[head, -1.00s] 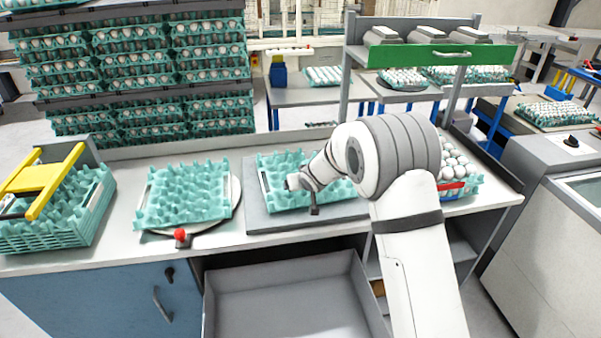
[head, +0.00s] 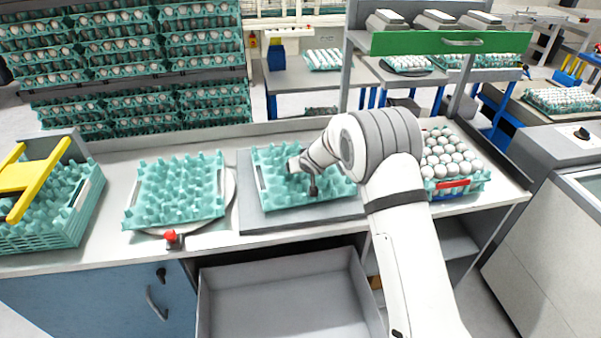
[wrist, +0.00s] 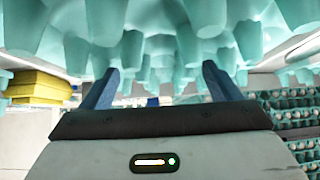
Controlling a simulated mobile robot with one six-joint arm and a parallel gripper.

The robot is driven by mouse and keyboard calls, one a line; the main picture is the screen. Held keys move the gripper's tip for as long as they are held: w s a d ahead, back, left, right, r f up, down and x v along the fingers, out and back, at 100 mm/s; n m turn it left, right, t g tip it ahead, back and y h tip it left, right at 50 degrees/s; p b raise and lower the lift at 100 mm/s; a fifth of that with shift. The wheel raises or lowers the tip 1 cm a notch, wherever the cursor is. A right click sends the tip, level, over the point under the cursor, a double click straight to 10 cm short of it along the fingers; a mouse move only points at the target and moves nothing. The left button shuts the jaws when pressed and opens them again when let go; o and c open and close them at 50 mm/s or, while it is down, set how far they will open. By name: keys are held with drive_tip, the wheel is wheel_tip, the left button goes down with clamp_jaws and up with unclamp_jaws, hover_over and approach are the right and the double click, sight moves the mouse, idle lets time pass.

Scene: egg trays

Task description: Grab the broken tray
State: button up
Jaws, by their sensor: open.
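An empty teal egg tray (head: 262,200) lies on a grey plate (head: 250,222) in the middle of the bench. My gripper (head: 312,190) is at this tray, low over its right half, with the arm hiding part of it. In the wrist view my gripper (wrist: 161,75) is open, its two dark blue fingers apart and up close to the teal cones of the tray (wrist: 205,15). Nothing is clearly clamped between the fingers; contact cannot be told. A second empty teal tray (head: 180,190) lies on a round plate to the left. I cannot make out a break in either.
A stack of teal trays (head: 88,212) with a yellow frame (head: 35,180) stands at the left. A tray of white eggs (head: 478,183) is right of my arm. An open empty grey bin (head: 285,290) is below the bench front. A red knob (head: 171,237) sits at the front edge.

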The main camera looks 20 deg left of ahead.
drive_tip(key=shift+p+x, duration=0.35)
drive_tip(key=shift+x, duration=1.15)
drive_tip(key=shift+a, duration=0.2)
drive_tip(key=shift+c, duration=0.3)
drive_tip(key=shift+s, duration=0.1)
drive_tip(key=c, duration=1.3)
drive_tip(key=shift+o, duration=0.2)
